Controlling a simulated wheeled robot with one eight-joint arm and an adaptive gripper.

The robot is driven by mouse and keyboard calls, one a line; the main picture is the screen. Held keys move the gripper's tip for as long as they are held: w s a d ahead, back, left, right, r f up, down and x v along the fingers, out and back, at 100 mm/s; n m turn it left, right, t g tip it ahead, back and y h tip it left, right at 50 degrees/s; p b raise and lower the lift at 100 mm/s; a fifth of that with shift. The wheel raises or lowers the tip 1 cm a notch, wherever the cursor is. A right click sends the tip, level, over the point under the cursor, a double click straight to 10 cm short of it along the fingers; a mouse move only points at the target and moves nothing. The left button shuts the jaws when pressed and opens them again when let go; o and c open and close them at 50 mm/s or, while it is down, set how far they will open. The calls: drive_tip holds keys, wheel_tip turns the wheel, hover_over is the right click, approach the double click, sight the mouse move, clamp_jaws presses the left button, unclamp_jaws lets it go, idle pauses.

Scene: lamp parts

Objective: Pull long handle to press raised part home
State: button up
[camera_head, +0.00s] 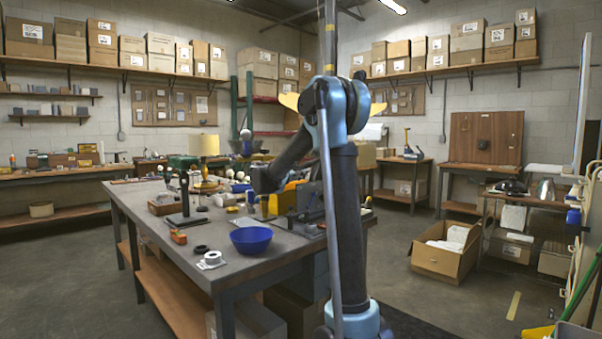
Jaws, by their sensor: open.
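My arm reaches over the grey workbench (195,262) from the right. My gripper (262,207) points down above the bench's far right part and is small and dark here; its jaws are open. Yellow and dark metal parts (284,201) stand just right of it, partly hidden by my arm. I cannot make out a long handle or a raised part among them, nor whether my gripper touches anything. A black upright post on a flat black base (184,196) stands to the left on the bench, apart from my gripper.
A blue bowl (250,239), a white roll (211,260), a black ring (201,249) and an orange item (178,237) lie at the bench's near side. A yellow lampshade (204,145) stands behind. An open cardboard box (446,250) sits on the floor at right.

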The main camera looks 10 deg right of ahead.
drive_tip(key=shift+x, duration=1.05)
